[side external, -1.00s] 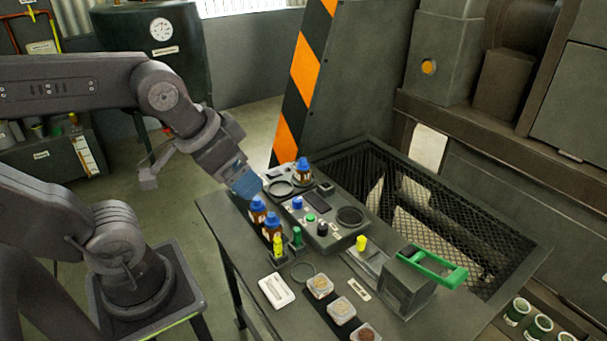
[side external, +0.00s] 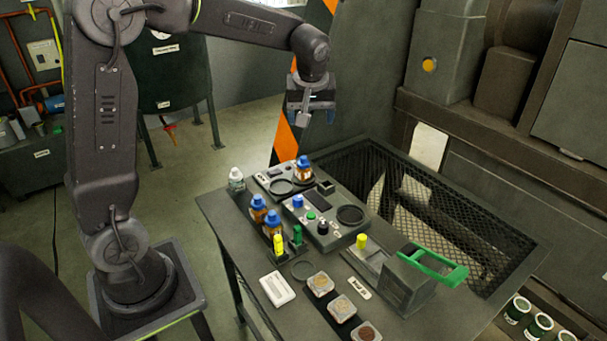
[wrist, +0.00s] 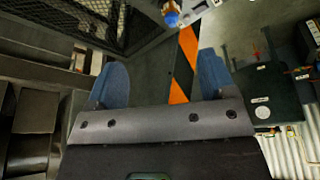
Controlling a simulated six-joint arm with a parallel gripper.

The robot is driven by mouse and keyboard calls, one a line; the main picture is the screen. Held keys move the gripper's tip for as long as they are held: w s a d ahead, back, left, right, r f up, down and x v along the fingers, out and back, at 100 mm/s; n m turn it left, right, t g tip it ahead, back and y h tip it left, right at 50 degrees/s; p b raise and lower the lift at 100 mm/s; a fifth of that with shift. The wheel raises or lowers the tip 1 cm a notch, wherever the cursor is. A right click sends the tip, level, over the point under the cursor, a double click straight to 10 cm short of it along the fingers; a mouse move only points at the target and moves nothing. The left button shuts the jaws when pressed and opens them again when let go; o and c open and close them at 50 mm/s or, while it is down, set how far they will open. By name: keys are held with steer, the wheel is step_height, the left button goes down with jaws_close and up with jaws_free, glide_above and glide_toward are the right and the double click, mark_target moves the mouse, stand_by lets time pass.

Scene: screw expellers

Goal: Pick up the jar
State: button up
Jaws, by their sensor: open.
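Several jars stand on the bench. Amber jars with blue caps are at its left: one in front (side external: 258,210), a second close beside it (side external: 272,224), and a third (side external: 303,173) on the grey unit at the back. A clear jar with a pale cap (side external: 236,180) stands at the back left corner. I cannot tell which one the task means. My gripper (side external: 310,112) is raised well above the back of the bench, apart from every jar. In the wrist view my gripper (wrist: 161,78) has blue fingers spread wide with nothing between. A blue-capped jar (wrist: 171,17) shows at the top edge.
The grey unit (side external: 334,238) carries knobs and round rings. Yellow and green small bottles (side external: 278,246) stand near the front jars. Sample dishes (side external: 341,310) and a box with a green handle (side external: 408,285) are nearer.

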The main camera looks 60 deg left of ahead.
steer(key=w+a+f+n+g+y, duration=0.1)
steer(key=w+a+f+n+g, duration=0.1)
steer(key=w+a+f+n, duration=0.65)
steer(key=m, duration=0.2)
glide_toward(306, 160)
steer(key=x, duration=0.5)
steer(key=shift+s+f, duration=0.2)
steer(key=shift+s, duration=0.1)
steer(key=shift+y, duration=0.3)
steer(key=shift+x, duration=3.15)
steer(key=shift+w+d, duration=0.15)
steer(key=shift+w, duration=0.05)
steer(key=shift+c, duration=0.4)
steer(key=c, duration=1)
steer(key=shift+c, duration=0.2)
